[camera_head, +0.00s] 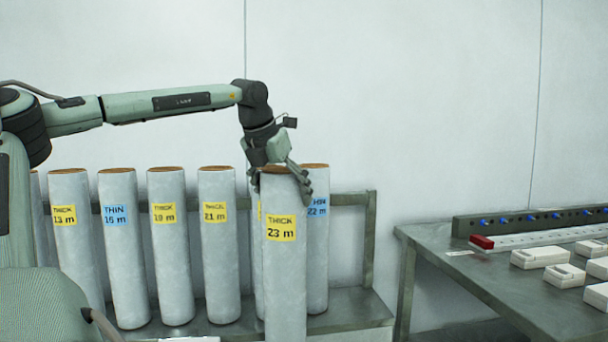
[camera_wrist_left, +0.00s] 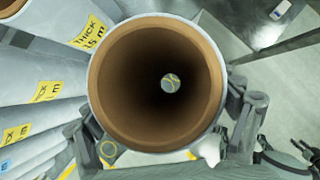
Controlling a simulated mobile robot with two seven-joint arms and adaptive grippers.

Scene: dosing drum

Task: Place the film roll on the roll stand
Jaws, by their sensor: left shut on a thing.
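A grey-white film roll (camera_head: 281,275) with a yellow label "THICK 23 m" stands upright in front of the row of rolls in the head view. My left gripper (camera_head: 283,180) is shut on this roll near its top end. In the left wrist view, the roll's open end (camera_wrist_left: 93,85) with its brown core fills the middle, and my left gripper's fingers (camera_wrist_left: 165,140) lie on both sides of it. The roll's lower end is cut off by the head view's bottom edge. The roll stand (camera_head: 370,240) is a grey metal frame behind the rolls.
Several other upright rolls stand in a row on the stand, labelled THICK or THIN, such as the THIN 16 m roll (camera_head: 124,250). A grey table (camera_head: 440,240) at the right carries white boxes (camera_head: 541,257) and a long rail with blue knobs (camera_head: 530,220). A gap separates stand and table.

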